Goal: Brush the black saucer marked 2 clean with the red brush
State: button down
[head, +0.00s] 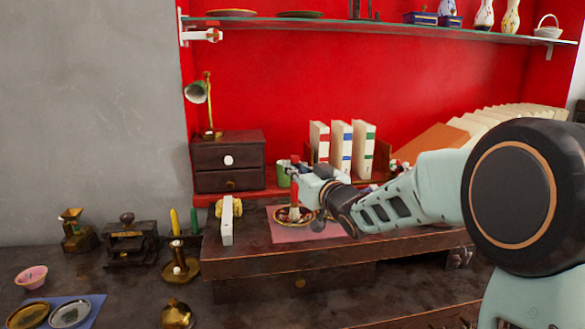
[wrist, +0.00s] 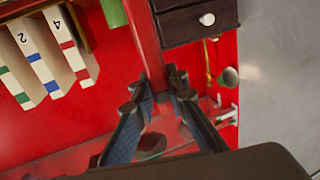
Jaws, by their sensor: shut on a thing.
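My gripper (head: 296,172) is shut on the red brush (head: 295,158), whose red end shows just above the fingers. The brush looks roughly upright, and its lower part reaches down toward a saucer (head: 278,217). This saucer has a gold rim, lies on a pink mat (head: 310,235) and has specks on it. I cannot read a number on it, nor tell whether the brush touches it. In the wrist view, my gripper (wrist: 160,88) has a red shaft (wrist: 147,40), apparently the brush, between its fingers; the saucer is not visible there.
A dark drawer box (head: 228,160), a green cup (head: 283,175), a white block (head: 227,220) and upright books (head: 341,145) stand near my gripper. A candle holder (head: 180,268) stands left.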

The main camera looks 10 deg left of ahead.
jog(key=shift+w+d, duration=0.15)
jog(key=shift+d, duration=0.25)
jog(key=shift+r+p, duration=2.45)
jog(key=shift+r, duration=0.55)
notch_tip(320, 180, up, 3)
jog(key=p, duration=0.2)
jog(key=shift+p, duration=0.3)
